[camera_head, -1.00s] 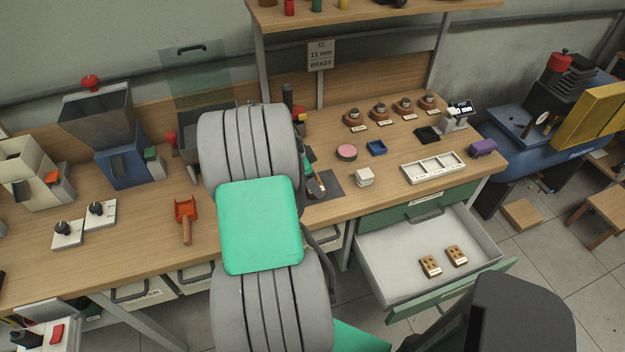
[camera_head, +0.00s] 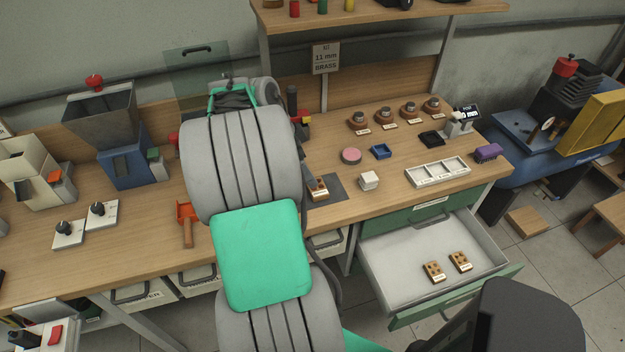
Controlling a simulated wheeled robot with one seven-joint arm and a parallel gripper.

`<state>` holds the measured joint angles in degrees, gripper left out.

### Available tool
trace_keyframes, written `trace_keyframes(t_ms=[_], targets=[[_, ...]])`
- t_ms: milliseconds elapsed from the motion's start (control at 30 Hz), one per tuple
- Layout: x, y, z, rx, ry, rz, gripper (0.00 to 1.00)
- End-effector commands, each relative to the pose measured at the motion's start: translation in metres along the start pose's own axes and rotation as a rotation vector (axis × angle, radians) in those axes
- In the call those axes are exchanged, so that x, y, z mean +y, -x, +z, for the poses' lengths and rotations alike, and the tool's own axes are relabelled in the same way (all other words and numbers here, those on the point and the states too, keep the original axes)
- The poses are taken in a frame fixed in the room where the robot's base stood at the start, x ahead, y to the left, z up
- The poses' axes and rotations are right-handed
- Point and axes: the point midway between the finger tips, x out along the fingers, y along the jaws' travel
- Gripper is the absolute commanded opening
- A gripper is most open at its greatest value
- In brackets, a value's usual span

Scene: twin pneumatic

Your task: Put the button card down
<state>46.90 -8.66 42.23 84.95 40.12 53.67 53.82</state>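A small brown button card (camera_head: 318,189) with dark round buttons and a pale label lies on the dark mat (camera_head: 337,184) on the workbench, just right of my arm. Two similar button cards lie in the open drawer, one on the left (camera_head: 433,271) and one on the right (camera_head: 459,261). Nothing visible touches the card on the mat.
The open drawer (camera_head: 385,278) juts out below the bench at right. An orange scoop (camera_head: 187,222) lies left of my arm.

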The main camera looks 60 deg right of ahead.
Motion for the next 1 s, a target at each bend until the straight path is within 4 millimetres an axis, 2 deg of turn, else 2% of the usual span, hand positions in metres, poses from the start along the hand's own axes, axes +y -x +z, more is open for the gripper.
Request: trace_keyframes(t_ms=[100,267,333,367,467,500,567,600,667,700,800,833,900,1000], targets=[[-0.001,0.021,0.000,0.000,0.001,-0.002,0.86],[0.000,0.031,0.001,0.000,0.002,0.000,0.86],[-0.001,0.038,0.008,-0.006,0.048,-0.016,0.86],[-0.002,0.044,0.017,-0.011,0.098,-0.033,0.86],[0.001,0.084,0.075,-0.043,0.438,-0.148,0.86],[0.010,0.104,0.109,-0.055,0.637,-0.216,0.86],[0.034,0.135,0.162,-0.068,0.971,-0.333,0.86],[0.058,0.152,0.197,-0.072,1.197,-0.414,0.86],[0.099,0.170,0.241,-0.068,1.514,-0.532,0.86],[0.127,0.178,0.264,-0.062,1.703,-0.604,0.86],[0.185,0.186,0.299,-0.041,2.050,-0.747,0.86],[0.197,0.186,0.306,-0.037,2.119,-0.776,0.86],[0.214,0.186,0.313,-0.028,2.215,-0.818,0.86],[0.220,0.185,0.316,-0.027,2.246,-0.828,0.86]])
